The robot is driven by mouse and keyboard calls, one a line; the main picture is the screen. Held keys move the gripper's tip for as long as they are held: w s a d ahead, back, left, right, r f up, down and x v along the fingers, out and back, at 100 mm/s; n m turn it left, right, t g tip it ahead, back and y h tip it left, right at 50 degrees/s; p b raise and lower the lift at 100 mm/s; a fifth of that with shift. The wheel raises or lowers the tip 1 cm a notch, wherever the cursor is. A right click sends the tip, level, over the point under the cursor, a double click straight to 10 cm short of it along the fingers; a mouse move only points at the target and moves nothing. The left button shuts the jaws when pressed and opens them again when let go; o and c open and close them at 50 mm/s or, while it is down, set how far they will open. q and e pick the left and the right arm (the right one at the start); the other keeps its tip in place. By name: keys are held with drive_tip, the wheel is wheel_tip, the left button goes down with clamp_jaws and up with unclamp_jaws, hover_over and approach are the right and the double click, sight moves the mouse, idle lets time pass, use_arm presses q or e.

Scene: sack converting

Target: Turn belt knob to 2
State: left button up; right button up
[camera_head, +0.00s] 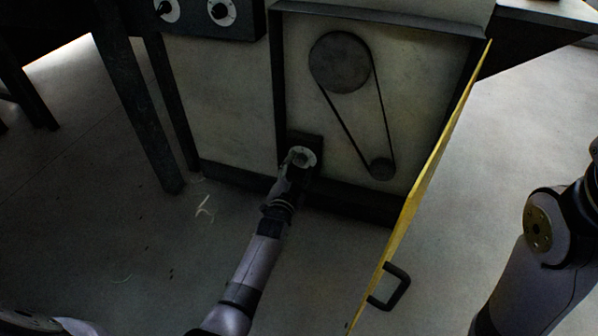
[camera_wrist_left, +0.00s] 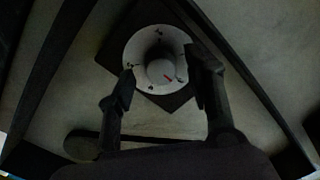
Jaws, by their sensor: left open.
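The belt knob (camera_wrist_left: 160,66) is a grey round cap on a white dial plate (camera_wrist_left: 140,48) with small dark marks and a dark square backing. A red pointer line on the knob points to the lower right; the numeral beside it is too blurred to read. In the head view the dial (camera_head: 303,155) sits at the lower left of the open cabinet, partly hidden by my left gripper (camera_head: 298,163). In the wrist view my left gripper (camera_wrist_left: 165,78) is open, its fingers on either side of the knob; contact cannot be told. My right gripper is out of view.
The yellow cabinet door (camera_head: 425,180) stands open at right, with a black handle (camera_head: 390,287). Inside the cabinet, a belt (camera_head: 345,128) joins a large pulley (camera_head: 340,62) and a small pulley (camera_head: 382,169). A panel with two dials (camera_head: 210,15) is at upper left.

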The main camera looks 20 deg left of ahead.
use_arm(q)
drive_tip(key=shift+w, duration=0.4)
clamp_jaws()
idle(0.4)
